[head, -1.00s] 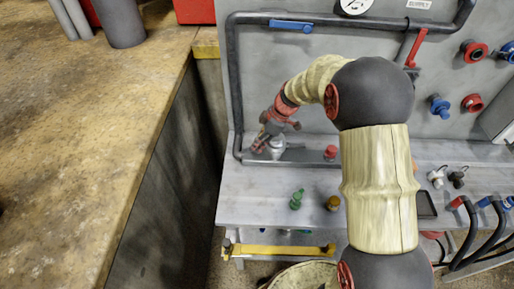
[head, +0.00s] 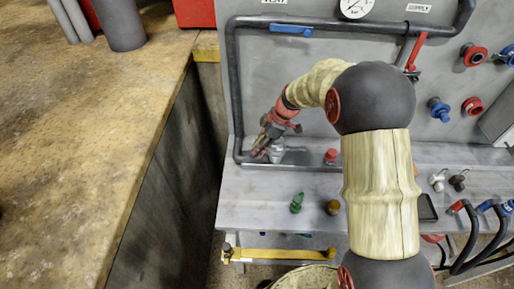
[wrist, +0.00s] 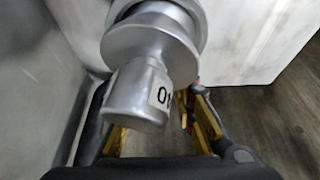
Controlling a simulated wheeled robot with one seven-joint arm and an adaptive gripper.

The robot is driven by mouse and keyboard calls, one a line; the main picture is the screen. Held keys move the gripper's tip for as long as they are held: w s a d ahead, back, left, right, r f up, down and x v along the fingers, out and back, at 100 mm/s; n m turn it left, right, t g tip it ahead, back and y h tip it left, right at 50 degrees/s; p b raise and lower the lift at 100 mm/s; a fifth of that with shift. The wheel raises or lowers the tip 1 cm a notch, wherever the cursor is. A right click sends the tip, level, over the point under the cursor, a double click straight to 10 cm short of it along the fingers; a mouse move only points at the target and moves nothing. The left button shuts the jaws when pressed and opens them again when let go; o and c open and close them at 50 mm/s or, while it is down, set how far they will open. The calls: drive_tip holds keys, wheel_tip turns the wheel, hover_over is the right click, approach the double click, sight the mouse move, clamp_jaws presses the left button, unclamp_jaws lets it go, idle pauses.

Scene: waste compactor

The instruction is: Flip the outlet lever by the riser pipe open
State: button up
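A silver metal fitting (wrist: 150,75) with a rounded end and a partly visible label starting with "O" fills the top middle of the wrist view. In the head view a silver fitting (head: 279,153) stands at the bench's back left, near the dark riser pipe (head: 235,90). My gripper (head: 264,146) is down beside it, partly covering it. In the wrist view my gripper (wrist: 150,110) has its black and yellow fingers spread apart, with the fitting's end between or just above them. Contact is unclear. I cannot make out a separate outlet lever handle here.
A blue lever (head: 291,29) lies along the upper pipe and a red lever (head: 416,50) sits to its right. A red-capped item (head: 331,156), a green bottle (head: 297,203) and a brown one (head: 333,207) stand on the bench. A worktop (head: 90,140) fills the left.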

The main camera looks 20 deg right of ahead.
drive_tip(key=v, duration=1.1)
drive_tip(key=shift+d+r, duration=0.15)
drive_tip(key=shift+r, duration=0.2)
